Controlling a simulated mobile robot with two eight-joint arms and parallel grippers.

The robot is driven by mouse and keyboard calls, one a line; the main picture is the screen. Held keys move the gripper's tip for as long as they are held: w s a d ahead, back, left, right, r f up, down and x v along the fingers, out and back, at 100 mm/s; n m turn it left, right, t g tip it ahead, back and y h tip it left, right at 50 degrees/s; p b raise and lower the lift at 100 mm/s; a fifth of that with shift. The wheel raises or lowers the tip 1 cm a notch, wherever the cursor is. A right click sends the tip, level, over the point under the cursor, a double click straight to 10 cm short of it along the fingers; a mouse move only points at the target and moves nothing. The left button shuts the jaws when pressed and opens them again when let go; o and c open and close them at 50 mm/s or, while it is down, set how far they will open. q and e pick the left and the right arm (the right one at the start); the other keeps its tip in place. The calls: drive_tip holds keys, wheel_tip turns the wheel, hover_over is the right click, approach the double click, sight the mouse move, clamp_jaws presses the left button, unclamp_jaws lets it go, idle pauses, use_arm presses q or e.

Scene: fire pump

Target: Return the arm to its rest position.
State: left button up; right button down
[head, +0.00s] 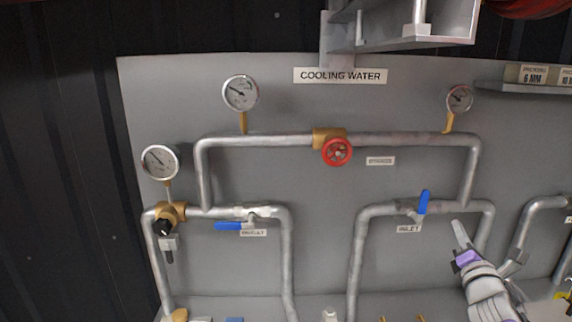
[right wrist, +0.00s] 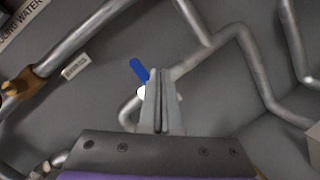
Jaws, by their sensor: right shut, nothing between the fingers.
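My right gripper (head: 460,236) comes in from the lower right in the head view, in front of the pipe to the right of the inlet valve. It is shut and empty. In the right wrist view its closed fingers (right wrist: 160,100) point at the grey panel, and they overlap the inlet valve's blue handle (right wrist: 139,69) in the picture. In the head view this blue handle (head: 424,202) stands upright, a little above and left of the fingertips, with a gap in the picture. My left gripper is not in view.
A grey panel (head: 300,232) carries pipes, several gauges and a red handwheel (head: 337,152). A second blue handle (head: 229,226) lies level at the left valve. A shelf (head: 500,87) juts out at the upper right. The bottom edge holds small items.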

drive_tip(key=s+a+f+m+g+y, duration=0.6)
drive_tip(key=s+a+f+m+g, duration=0.6)
drive_tip(key=s+a+f+m, duration=1.2)
drive_tip(key=s+a+f, duration=0.1)
drive_tip(key=a+f, duration=0.2)
drive_tip(key=f, duration=0.2)
drive_tip(key=shift+g, duration=0.3)
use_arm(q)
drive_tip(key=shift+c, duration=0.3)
